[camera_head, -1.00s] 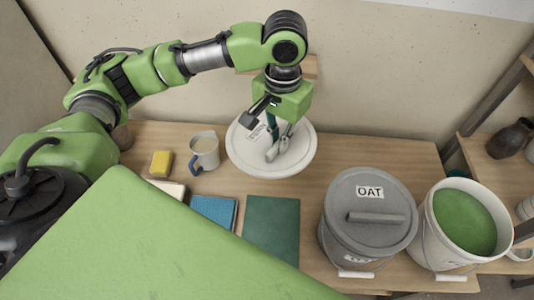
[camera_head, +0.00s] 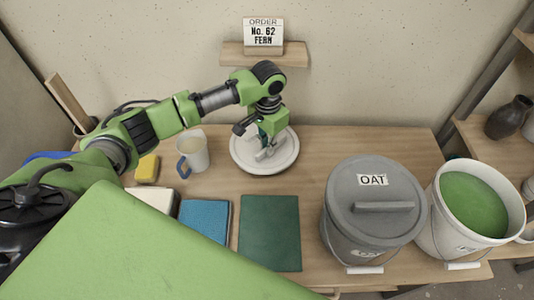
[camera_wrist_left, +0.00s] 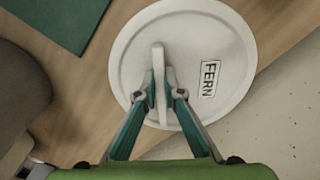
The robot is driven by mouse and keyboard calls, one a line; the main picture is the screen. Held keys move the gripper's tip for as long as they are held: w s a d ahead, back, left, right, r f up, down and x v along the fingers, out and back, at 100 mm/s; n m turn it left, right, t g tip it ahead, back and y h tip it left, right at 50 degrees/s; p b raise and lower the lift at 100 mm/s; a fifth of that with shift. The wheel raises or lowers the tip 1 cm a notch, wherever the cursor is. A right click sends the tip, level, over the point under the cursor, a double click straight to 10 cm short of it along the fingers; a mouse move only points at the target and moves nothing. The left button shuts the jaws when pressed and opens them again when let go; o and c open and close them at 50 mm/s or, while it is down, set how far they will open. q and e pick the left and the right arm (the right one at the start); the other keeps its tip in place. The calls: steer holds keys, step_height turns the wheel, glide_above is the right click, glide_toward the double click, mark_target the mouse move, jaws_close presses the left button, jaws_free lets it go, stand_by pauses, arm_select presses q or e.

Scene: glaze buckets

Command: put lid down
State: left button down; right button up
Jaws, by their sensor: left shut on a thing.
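The round white lid (camera_head: 286,158), labelled FERN, is at the back middle of the table, flat side level. It also shows in the left wrist view (camera_wrist_left: 225,45). My left gripper (camera_head: 266,148) points down over it, shut on its upright handle (camera_wrist_left: 158,75). The lid looks at or very near table height; contact with the wood cannot be made out. The open white bucket (camera_head: 429,232) of green glaze (camera_head: 473,205) stands at the right. My right gripper is not in view.
A grey bucket (camera_head: 352,240) with a lid marked OAT stands beside the open one. A green book (camera_head: 270,232), a blue book (camera_head: 205,221), a mug (camera_head: 194,152) and a yellow sponge (camera_head: 147,169) lie nearby. A sign (camera_head: 263,35) reads No. 62 FERN. Table right of the lid is clear.

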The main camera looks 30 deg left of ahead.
arm_select(q)
steer(key=shift+f, duration=1.7)
steer(key=shift+f, duration=0.1)
steer(key=c, duration=2.2)
jaws_free()
steer(key=shift+o, duration=0.2)
step_height(320, 180, up, 12)
steer(key=shift+r, duration=0.15)
steer(key=shift+s, duration=0.1)
